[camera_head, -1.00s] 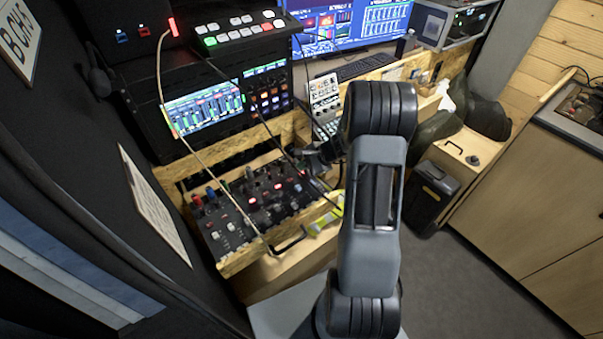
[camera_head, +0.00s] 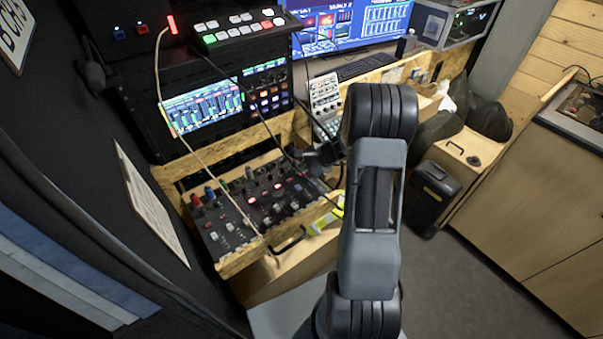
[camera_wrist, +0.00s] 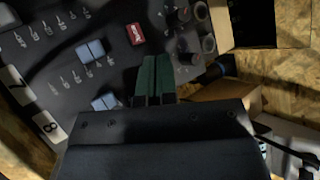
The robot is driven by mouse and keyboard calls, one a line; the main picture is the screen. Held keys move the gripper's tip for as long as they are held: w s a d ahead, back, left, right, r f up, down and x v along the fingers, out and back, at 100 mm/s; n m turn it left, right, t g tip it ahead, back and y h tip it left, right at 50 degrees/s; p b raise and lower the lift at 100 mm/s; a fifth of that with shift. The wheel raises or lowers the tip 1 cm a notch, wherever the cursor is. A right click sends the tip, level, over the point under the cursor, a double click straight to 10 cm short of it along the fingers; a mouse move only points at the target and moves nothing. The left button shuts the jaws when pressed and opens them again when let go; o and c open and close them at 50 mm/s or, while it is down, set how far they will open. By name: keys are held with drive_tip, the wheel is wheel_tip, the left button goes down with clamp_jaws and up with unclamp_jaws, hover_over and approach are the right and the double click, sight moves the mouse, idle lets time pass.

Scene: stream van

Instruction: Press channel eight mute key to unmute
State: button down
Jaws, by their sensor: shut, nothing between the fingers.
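The mixer panel (camera_head: 240,222) lies on the wooden desk in the head view, with red-lit keys on it. In the wrist view, the labels 7 (camera_wrist: 17,84) and 8 (camera_wrist: 48,126) mark two strips. A red-lit key (camera_wrist: 135,34) shows in line with strip 7 and its blue-grey fader cap (camera_wrist: 90,50). Strip 8 has another fader cap (camera_wrist: 105,101). My gripper (camera_wrist: 155,62) is shut and empty, its green fingertips over strip 8 beyond that cap. The channel eight mute key is not visible, apparently behind the fingers. I cannot tell whether the tips touch it.
Knobs (camera_wrist: 208,44) stand close to the right of the fingertips. A cable (camera_head: 205,172) hangs across the rack and down to the mixer. A black handle (camera_head: 290,241) is on the desk front. A screen (camera_head: 203,108) and rack gear stand behind.

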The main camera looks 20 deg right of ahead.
sight(302, 174)
drive_tip(key=shift+f, duration=0.2)
drive_tip(key=shift+r, duration=0.7)
drive_tip(key=shift+r+p, duration=0.15)
drive_tip(key=shift+p, duration=0.15)
wheel_tip(302, 174, up, 6)
drive_tip(key=p, duration=0.3)
drive_tip(key=shift+p, duration=0.3)
idle(0.4)
